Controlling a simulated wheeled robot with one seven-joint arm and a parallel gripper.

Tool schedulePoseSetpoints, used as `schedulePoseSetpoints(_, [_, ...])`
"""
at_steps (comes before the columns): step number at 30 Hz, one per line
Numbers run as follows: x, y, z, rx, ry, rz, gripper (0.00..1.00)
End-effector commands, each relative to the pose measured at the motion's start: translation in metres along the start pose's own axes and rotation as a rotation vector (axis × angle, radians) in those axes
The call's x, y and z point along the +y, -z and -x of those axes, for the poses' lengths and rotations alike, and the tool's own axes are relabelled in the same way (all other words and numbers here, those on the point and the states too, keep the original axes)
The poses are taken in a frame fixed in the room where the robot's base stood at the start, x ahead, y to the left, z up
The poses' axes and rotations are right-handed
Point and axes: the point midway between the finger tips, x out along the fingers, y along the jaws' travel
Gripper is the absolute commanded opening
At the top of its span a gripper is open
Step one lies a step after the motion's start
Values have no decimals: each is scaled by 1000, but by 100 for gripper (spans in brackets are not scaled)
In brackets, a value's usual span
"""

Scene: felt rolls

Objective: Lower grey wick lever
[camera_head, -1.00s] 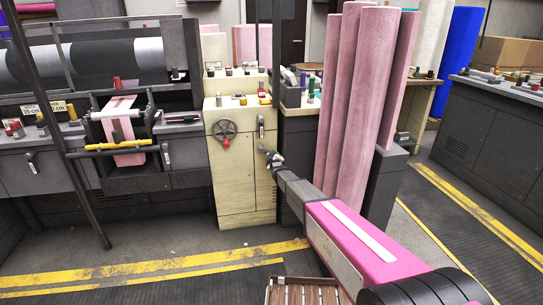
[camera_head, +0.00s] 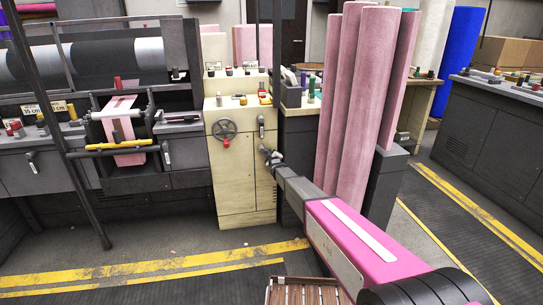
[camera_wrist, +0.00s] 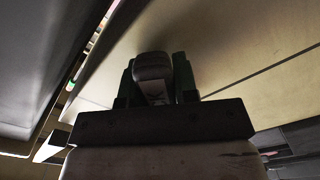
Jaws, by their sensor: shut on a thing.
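The grey wick lever (camera_head: 261,128) is on the front of the cream cabinet (camera_head: 237,185), right of the handwheel. My gripper (camera_head: 268,154) is at the cabinet front, just below the visible part of the lever. In the wrist view, the two dark fingers of my gripper (camera_wrist: 157,75) are shut on a rounded grey handle end (camera_wrist: 152,66), which I take to be the lever's. The cream panel lies behind it. The fingers hide part of the handle, and its exact angle is hard to tell.
A handwheel (camera_head: 225,130) with a red knob is left of the lever. Tall pink felt rolls (camera_head: 355,100) stand close to the right of my arm. Small knobs line the cabinet top. A slatted crate (camera_head: 300,290) sits on the floor in front.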

Motion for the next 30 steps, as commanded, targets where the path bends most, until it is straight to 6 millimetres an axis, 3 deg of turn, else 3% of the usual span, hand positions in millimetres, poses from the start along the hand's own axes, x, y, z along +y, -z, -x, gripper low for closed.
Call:
schedulePoseSetpoints(8, [-10, 0, 0, 1, 0, -136, 0])
schedulePoseSetpoints(30, [-49, 19, 0, -1, 1, -757, 0])
